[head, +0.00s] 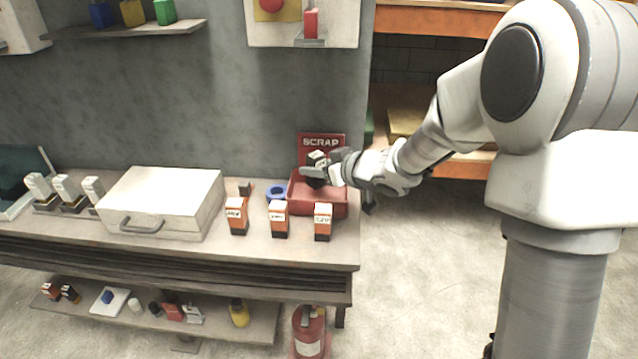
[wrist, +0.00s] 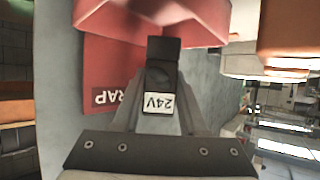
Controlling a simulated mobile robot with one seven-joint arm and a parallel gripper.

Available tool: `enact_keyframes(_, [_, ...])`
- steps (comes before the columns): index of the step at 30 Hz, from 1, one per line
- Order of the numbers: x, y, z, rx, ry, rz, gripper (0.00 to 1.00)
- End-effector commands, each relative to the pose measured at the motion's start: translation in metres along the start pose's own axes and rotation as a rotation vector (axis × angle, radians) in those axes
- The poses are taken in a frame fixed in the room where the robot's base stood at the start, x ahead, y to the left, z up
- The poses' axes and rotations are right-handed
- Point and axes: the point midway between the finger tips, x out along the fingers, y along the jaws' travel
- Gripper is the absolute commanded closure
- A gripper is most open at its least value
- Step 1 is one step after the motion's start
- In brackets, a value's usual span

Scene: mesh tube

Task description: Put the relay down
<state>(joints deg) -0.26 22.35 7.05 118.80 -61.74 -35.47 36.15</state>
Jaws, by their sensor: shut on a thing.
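My gripper (head: 322,170) is shut on a dark relay (head: 317,157) with a white label, over the red scrap bin (head: 298,203) at the right end of the bench. In the wrist view the relay (wrist: 163,65) is black, its label reads 24V upside down, and it sits between my gripper's fingers (wrist: 155,100). The scrap bin (wrist: 200,18) shows behind it in the wrist view. The relay appears above the bin's opening. I cannot tell whether it touches the bin.
Three orange-and-black relays with white tops (head: 278,220) stand in front of the bin on the bench (head: 180,243). A blue ring (head: 270,196) lies left of the bin. A closed white case (head: 160,195) takes up the bench's middle. A fire extinguisher (head: 309,330) stands below.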

Motion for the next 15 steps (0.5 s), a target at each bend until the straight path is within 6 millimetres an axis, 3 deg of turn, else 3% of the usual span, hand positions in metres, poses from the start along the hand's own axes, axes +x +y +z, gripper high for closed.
enact_keyframes(7, [0.010, 0.010, 0.010, 0.000, 0.001, 0.000, 1.00])
enact_keyframes(15, [0.025, 0.010, 0.041, 0.000, 0.000, 0.000, 1.00])
